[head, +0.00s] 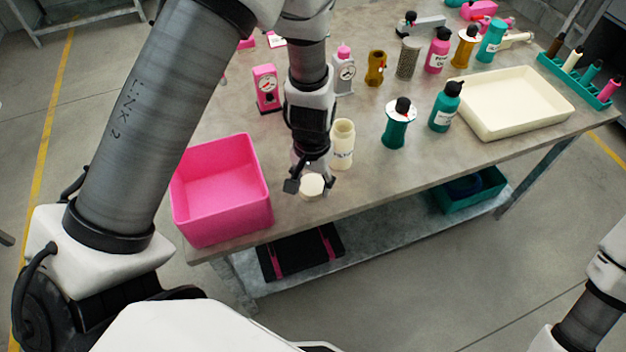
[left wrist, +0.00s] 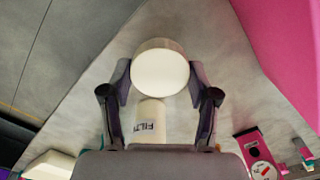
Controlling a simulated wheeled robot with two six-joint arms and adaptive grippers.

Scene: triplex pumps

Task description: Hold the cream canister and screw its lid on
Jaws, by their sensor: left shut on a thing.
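The cream canister (head: 343,150) stands upright on the table, open at the top, just right of my left gripper. Its label, starting "FILT", shows in the left wrist view (left wrist: 150,129). The round cream lid (head: 312,186) is apart from the canister, near the table's front edge. My left gripper (head: 310,184) is shut on the lid, with a finger on either side of it in the left wrist view (left wrist: 160,70). I cannot tell whether the lid touches the table. My right gripper is out of view; only part of that arm shows at the lower right.
A pink bin (head: 222,190) stands close left of my left gripper. A teal-and-white spool with a black knob (head: 396,128) and a teal bottle (head: 445,108) stand right of the canister. A cream tray (head: 512,102) lies farther right. The front table strip right of the lid is clear.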

